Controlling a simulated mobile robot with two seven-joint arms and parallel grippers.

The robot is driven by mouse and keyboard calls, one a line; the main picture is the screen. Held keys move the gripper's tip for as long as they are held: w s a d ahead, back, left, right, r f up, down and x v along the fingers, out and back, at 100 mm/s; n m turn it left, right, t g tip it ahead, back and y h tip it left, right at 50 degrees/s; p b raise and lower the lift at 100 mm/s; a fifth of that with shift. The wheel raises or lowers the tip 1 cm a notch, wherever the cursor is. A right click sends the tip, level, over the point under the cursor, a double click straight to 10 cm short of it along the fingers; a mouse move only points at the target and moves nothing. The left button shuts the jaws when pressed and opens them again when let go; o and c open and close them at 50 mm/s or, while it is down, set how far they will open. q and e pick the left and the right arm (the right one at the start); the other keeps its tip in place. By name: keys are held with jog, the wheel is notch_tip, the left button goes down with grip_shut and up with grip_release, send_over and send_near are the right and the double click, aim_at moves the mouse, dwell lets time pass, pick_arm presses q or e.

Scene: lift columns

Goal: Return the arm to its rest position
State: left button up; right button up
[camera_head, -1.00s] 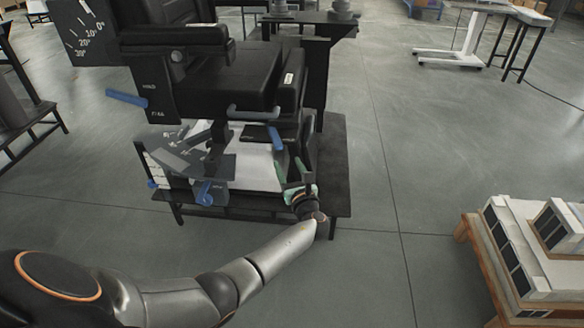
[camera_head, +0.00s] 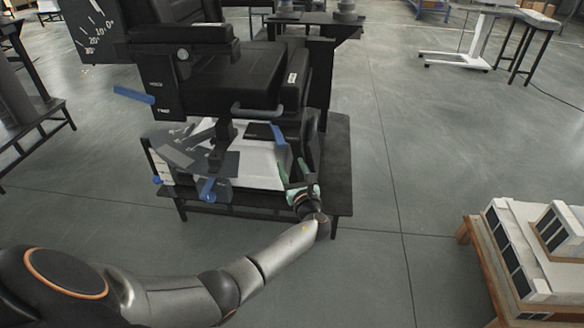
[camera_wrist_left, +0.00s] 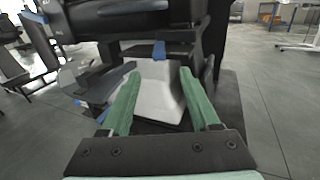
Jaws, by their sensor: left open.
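My left arm comes in from the lower left of the head view and reaches to the front right of a black machine (camera_head: 215,85). My left gripper (camera_head: 303,190), with green fingers, is at the arm's end beside the machine's lower right side. In the left wrist view my left gripper (camera_wrist_left: 159,78) is open, its two green fingers apart with nothing between them. A white panel (camera_wrist_left: 160,98) of the machine shows beyond the fingers. I cannot tell whether the fingers touch anything. My right gripper is not in view.
The machine stands on a low dark table (camera_head: 338,165). Blue handles (camera_head: 134,95) stick out from it. A wooden pallet (camera_head: 484,262) with white boxes (camera_head: 525,260) is at the lower right. Grey floor (camera_head: 400,170) between them is clear. A dark bench (camera_head: 40,120) stands at the left.

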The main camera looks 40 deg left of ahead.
pick_arm(q)
jog(key=shift+f, duration=0.1)
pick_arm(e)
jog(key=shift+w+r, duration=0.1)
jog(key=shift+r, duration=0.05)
pick_arm(q)
jog(key=s+d+f+n+g+h, duration=0.2)
jog(key=s+d+f+n+h, duration=0.9)
jog(key=s+f, duration=0.45)
jog(key=s+d+n+h, duration=0.2)
jog(key=s+d+n, duration=0.2)
jog(key=s+d, duration=0.25)
jog(key=s+d+r+n+h, duration=0.4)
jog(key=s+d+r+n, duration=0.2)
jog(key=s+d+n, duration=0.15)
notch_tip(320, 180, up, 13)
jog(key=s+a+n+p, duration=0.1)
jog(key=s+a+p, duration=0.1)
jog(key=p, duration=1.7)
jog(key=shift+s+y+p, duration=0.2)
jog(key=shift+y+p, duration=0.2)
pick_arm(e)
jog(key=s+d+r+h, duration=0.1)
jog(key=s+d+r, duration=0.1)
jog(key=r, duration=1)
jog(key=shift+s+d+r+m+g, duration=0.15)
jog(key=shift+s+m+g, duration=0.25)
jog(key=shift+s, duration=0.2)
